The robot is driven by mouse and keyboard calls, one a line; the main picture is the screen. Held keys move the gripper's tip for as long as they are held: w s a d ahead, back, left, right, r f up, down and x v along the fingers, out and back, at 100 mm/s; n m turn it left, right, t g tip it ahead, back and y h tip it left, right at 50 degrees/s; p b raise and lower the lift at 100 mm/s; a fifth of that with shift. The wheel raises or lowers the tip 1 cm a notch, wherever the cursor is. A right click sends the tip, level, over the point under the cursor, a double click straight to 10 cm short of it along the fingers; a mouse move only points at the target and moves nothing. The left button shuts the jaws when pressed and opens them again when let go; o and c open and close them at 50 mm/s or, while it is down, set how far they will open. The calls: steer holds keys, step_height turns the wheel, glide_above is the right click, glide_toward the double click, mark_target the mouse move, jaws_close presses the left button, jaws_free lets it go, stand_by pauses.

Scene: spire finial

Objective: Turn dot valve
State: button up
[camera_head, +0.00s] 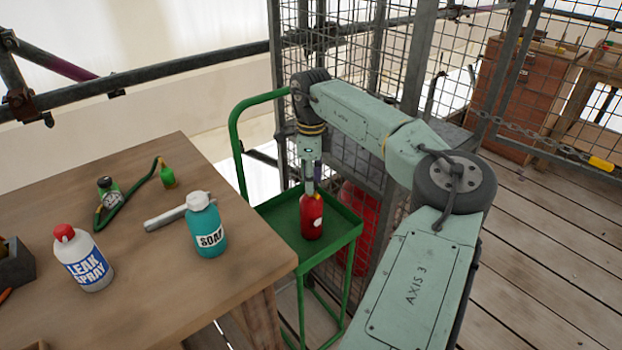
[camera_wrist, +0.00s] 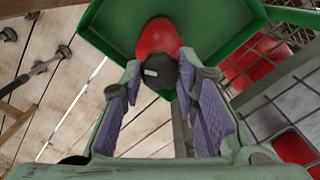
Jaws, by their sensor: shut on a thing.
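A red bottle or small cylinder (camera_head: 311,219) stands in the green trolley tray. Its dark top (camera_wrist: 160,73) with a small pale mark shows in the wrist view, in front of the rounded red body (camera_wrist: 158,38). My gripper (camera_head: 311,184) reaches straight down from above onto this top. In the wrist view its two purple-padded fingers (camera_wrist: 160,84) lie on either side of the dark top and are shut on it. The contact faces are partly hidden. No dot marking can be made out.
The green trolley (camera_head: 347,236) stands between the wooden table (camera_head: 135,310) and a wire mesh cage (camera_head: 345,130). On the table are a teal soap bottle (camera_head: 207,225), a leak spray can (camera_head: 83,260), a metal tube (camera_head: 167,217) and a green hose with gauge (camera_head: 108,190).

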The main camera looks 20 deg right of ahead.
steer(key=shift+m, duration=1.4)
stand_by(0.4)
steer(key=o, duration=1.2)
steer(key=shift+c, duration=0.2)
steer(key=shift+r, duration=0.15)
step_height(320, 180, up, 12)
